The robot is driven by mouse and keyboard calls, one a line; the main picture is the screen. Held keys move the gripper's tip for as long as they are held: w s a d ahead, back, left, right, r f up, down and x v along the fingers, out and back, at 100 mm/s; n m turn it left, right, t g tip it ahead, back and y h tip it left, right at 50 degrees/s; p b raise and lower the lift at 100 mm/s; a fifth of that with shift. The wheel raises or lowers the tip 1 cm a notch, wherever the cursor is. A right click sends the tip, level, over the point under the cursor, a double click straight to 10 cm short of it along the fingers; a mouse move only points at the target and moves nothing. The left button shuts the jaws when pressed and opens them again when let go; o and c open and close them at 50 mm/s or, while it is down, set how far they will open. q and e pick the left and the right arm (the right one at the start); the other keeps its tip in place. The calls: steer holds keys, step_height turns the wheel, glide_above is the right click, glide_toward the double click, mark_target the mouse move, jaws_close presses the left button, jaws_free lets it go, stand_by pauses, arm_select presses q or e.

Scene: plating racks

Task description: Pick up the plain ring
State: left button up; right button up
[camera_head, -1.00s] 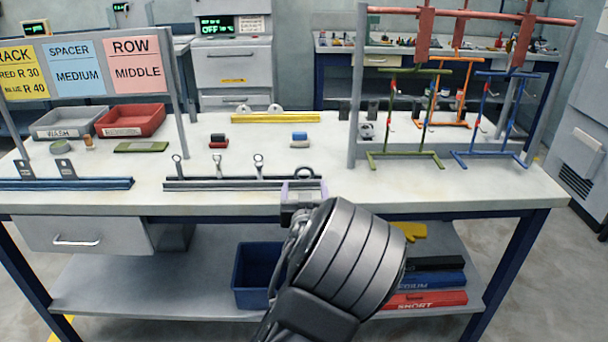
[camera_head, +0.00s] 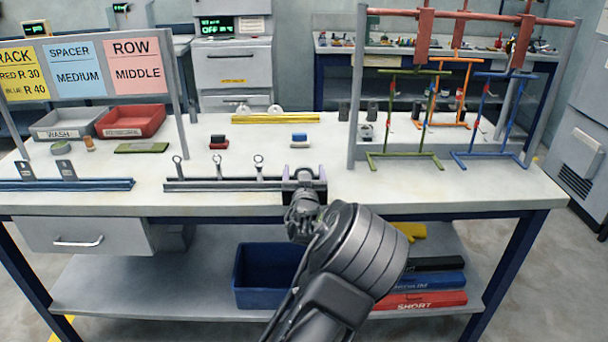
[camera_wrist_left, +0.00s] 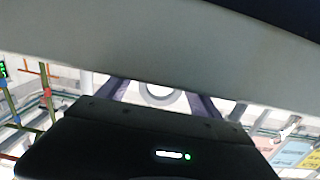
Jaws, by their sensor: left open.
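The plain ring (camera_wrist_left: 158,95) shows in the left wrist view as a pale round shape between my two fingers. In the head view it is hidden behind my left gripper (camera_head: 305,177), which is at the right end of a grey rail (camera_head: 222,186) on the table. My left gripper is open, with one finger on each side of the ring in the wrist view; I cannot tell whether either touches it. Three upright pieces with ring tops, one of them here (camera_head: 259,162), stand along the same rail, left of the gripper. My right gripper is not in view.
A blue rail (camera_head: 100,184) lies at left under a sign board. A tall frame (camera_head: 353,100) with hanging green, orange and blue racks stands at right. Small red and blue blocks (camera_head: 299,138) lie behind the rail. A blue bin (camera_head: 262,300) is on the lower shelf.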

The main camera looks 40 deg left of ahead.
arm_select(q)
steer(key=shift+x, duration=1.15)
steer(key=shift+c, duration=0.4)
steer(key=c, duration=1.4)
steer(key=shift+r, duration=0.15)
steer(key=shift+c, duration=0.2)
step_height(320, 180, up, 10)
